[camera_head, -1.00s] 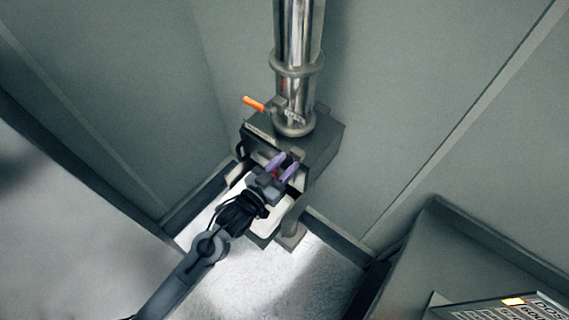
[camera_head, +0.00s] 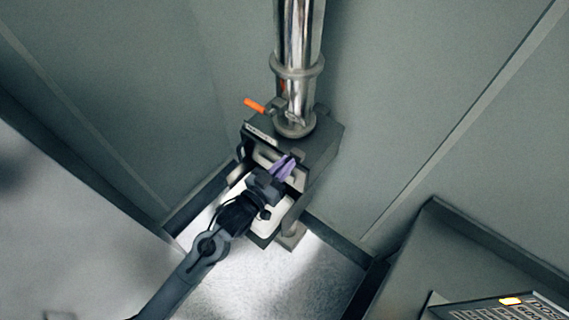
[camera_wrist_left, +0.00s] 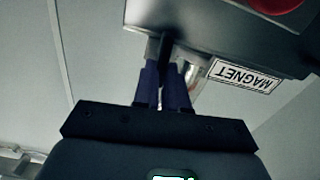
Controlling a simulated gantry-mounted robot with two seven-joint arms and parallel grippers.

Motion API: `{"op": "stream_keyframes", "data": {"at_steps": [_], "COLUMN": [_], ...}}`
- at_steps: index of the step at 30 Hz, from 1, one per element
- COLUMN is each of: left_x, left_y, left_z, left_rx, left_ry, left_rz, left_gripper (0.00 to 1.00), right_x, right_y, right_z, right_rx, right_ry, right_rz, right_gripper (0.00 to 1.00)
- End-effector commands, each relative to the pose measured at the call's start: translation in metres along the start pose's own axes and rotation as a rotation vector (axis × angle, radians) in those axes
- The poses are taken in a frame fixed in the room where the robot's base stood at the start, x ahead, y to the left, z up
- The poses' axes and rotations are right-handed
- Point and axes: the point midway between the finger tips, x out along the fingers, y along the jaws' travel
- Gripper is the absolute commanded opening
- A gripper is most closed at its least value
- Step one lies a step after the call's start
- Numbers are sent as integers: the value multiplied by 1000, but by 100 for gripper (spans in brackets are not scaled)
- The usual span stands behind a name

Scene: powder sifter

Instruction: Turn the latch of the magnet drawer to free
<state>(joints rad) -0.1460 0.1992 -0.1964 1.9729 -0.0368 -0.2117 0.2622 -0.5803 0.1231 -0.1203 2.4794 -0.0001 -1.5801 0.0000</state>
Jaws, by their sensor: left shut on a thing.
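The magnet drawer housing (camera_head: 318,142) is a dark grey box at the foot of a shiny vertical pipe. In the left wrist view its face (camera_wrist_left: 225,30) fills the top, with an upside-down MAGNET label (camera_wrist_left: 245,75). My left gripper (camera_head: 286,165) is at the front of the housing, its purple fingers close together. In the left wrist view the fingers (camera_wrist_left: 164,85) reach up to the lower edge of the housing, left of the label. They are shut on the latch, which they mostly hide; its angle cannot be told. My right gripper is in neither view.
An orange handle (camera_head: 254,105) sticks out left of the pipe (camera_head: 298,45). A red round knob (camera_wrist_left: 275,4) is cut off at the top of the wrist view. Grey walls stand close behind. A console (camera_head: 505,306) is at the lower right.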

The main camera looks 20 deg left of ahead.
Motion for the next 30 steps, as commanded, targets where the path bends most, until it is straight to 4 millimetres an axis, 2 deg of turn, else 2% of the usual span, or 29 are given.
{"op": "stream_keyframes", "data": {"at_steps": [9,30], "left_x": [0,0], "left_y": [-4,-11], "left_z": [-4,2], "left_rx": [-250,-918], "left_ry": [-1,0], "left_rz": [-2,-2], "left_gripper": [0,0], "right_x": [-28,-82], "right_y": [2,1], "right_z": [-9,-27], "right_rx": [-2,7], "right_ry": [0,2], "right_rz": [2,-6], "right_gripper": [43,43]}}
